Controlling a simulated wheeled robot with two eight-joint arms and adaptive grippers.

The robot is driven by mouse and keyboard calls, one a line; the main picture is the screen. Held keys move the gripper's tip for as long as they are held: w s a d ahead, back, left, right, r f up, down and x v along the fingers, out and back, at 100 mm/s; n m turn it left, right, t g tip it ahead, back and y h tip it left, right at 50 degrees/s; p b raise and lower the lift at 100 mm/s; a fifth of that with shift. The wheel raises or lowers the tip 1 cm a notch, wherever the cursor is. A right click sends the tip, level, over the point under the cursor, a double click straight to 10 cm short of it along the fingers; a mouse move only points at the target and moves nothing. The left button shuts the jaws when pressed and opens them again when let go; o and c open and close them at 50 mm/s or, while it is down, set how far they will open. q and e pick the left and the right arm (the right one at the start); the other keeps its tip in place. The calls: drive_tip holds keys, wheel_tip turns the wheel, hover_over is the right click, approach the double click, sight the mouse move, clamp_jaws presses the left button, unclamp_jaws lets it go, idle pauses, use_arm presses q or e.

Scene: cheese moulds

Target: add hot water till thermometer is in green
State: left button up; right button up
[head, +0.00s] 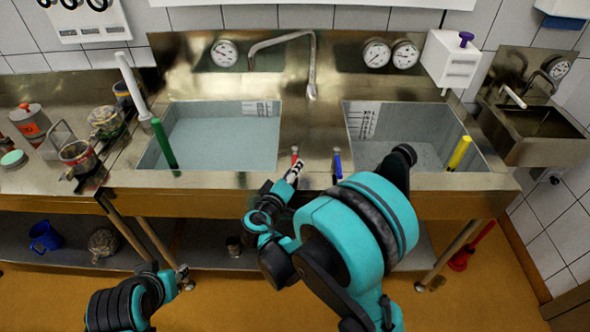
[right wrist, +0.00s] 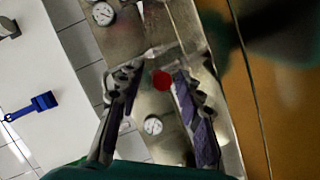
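The left basin (head: 222,172) has a smooth pale surface that looks like water. The right basin (head: 385,166) looks darker and deeper. A tap (head: 312,75) between them points down. A round dial (head: 224,54) is above the left basin, and two dials (head: 376,54) are above the right; their readings are too small to tell. A red-topped lever (head: 294,152) and a blue lever (head: 337,163) stand at the front rim. My right gripper (head: 292,175) is at the red lever; the right wrist view shows its red knob (right wrist: 162,80) between spread fingers. My left gripper (head: 184,277) is low at front left.
A green stick (head: 163,145) and a yellow stick (head: 460,152) stand in the basins. Jars (head: 78,156) and an orange can (head: 30,121) crowd the left counter. A small sink (head: 540,122) is at right.

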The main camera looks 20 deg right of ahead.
drive_tip(key=shift+x, duration=0.95)
clamp_jaws()
drive_tip(key=shift+w+a, duration=0.1)
drive_tip(key=shift+a, duration=0.05)
